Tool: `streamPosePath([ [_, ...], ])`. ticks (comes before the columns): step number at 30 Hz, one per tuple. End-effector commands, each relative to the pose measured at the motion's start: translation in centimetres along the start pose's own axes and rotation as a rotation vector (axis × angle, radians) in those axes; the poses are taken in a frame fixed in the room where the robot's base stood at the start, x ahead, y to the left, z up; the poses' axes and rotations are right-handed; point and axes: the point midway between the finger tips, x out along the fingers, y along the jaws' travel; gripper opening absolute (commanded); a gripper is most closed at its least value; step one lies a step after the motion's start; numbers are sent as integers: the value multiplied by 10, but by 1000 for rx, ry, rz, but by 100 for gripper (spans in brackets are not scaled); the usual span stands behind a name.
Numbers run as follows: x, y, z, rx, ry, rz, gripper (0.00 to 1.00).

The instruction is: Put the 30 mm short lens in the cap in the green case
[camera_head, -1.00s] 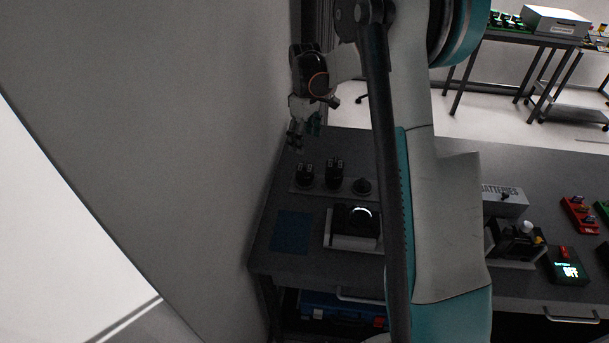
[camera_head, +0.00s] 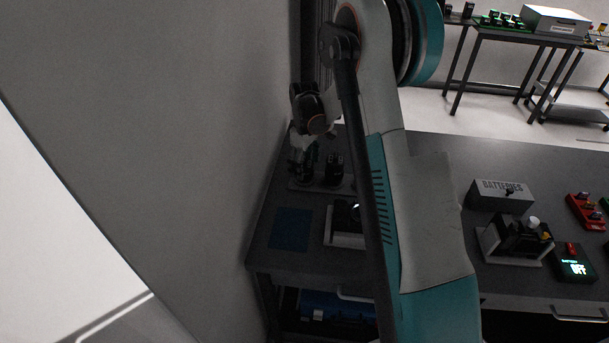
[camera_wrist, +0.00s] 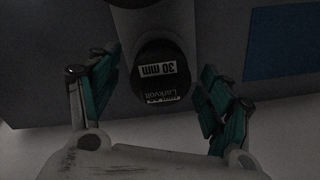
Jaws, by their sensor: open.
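The 30 mm lens (camera_wrist: 157,85) is a dark cylinder with a white "30 mm" label, upside down in the wrist view. It stands between the two green fingers of my gripper (camera_wrist: 155,98), which is open with a gap on each side of the lens. In the head view my gripper (camera_head: 301,166) is at the far left of the table, over the leftmost lens spot, and mostly hides the lens there. Another dark lens (camera_head: 334,168) stands just to its right. I cannot make out a green case in these frames.
A dark blue mat (camera_head: 292,229) lies in front of the lens row, beside a light holder (camera_head: 345,240) partly hidden by my arm. A grey batteries box (camera_head: 500,194) and a lit "OFF" device (camera_head: 574,263) are at right. A wall rises close on the left.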

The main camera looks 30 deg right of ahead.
Motion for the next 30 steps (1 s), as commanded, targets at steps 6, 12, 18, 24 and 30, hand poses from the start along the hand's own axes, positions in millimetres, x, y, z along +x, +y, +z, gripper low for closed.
streamPosePath([
  [6,7,0,0,0,0,0,73],
  [12,6,0,0,0,0,0,43],
  [18,6,0,0,0,0,0,16],
  [24,6,0,0,0,0,0,16],
  [30,-4,0,0,0,0,0,16],
])
